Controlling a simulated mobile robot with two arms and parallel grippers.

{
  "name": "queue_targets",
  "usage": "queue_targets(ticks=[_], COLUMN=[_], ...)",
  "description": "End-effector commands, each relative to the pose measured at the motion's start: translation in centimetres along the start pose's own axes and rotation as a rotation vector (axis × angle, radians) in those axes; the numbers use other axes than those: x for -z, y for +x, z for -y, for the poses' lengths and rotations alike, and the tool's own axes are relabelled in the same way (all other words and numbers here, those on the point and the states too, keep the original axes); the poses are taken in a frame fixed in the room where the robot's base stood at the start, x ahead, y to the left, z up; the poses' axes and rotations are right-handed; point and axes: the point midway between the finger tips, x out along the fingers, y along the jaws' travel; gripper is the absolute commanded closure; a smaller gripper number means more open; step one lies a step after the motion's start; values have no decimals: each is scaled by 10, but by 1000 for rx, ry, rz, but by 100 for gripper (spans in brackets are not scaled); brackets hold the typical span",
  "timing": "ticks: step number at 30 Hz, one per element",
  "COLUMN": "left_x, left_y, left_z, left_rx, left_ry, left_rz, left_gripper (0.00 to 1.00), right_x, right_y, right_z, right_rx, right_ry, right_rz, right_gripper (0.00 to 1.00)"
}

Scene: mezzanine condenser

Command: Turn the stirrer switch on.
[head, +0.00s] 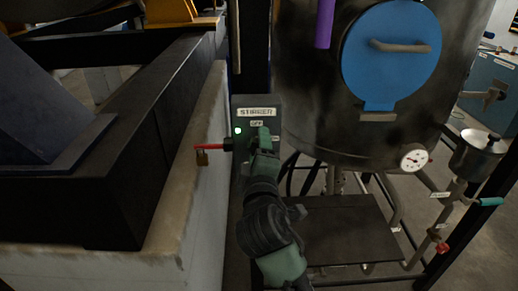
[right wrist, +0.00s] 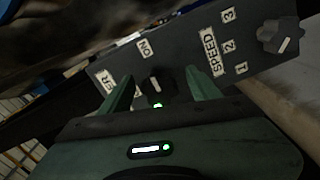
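The dark stirrer box (head: 245,101) with its "STIRRER" label stands left of the tank in the head view. A green light (head: 238,130) glows on its left side. My right gripper (head: 262,136) is at the box face and hides the switch there. In the right wrist view the black switch knob (right wrist: 154,84), with a white mark, lies between my right gripper's two green fingers (right wrist: 160,82). The fingers stand apart with gaps beside the knob. The "ON" label (right wrist: 146,48) is above it and the partly hidden "OFF" label (right wrist: 105,80) to its left. I cannot tell the knob's setting. My left gripper is out of view.
A speed knob (right wrist: 280,38) sits near the "SPEED" label (right wrist: 208,51). A red rod (head: 210,149) with a padlock (head: 202,158) sticks out left of the box, near a pale plinth (head: 207,215). The tank (head: 320,100) with its blue hatch (head: 385,75) stands close on the right.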

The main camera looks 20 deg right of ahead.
Motion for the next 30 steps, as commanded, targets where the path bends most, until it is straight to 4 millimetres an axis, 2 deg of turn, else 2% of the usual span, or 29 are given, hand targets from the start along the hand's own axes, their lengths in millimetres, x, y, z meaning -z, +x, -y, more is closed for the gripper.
queue_targets(ticks=[5, 18, 22, 30], left_x=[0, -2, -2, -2], left_y=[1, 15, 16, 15], left_z=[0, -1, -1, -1], left_rx=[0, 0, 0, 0], left_ry=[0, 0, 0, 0], left_rz=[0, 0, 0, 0], left_gripper=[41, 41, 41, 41], right_x=[0, 0, 0, 0], right_y=[-4, -70, -77, -78], right_z=[0, 2, 0, 0], right_rx=[-1, 0, 0, 0], right_ry=[0, 2, 0, 0], right_rz=[-1, -2, 0, 0], right_gripper=[38, 38, 38, 38])
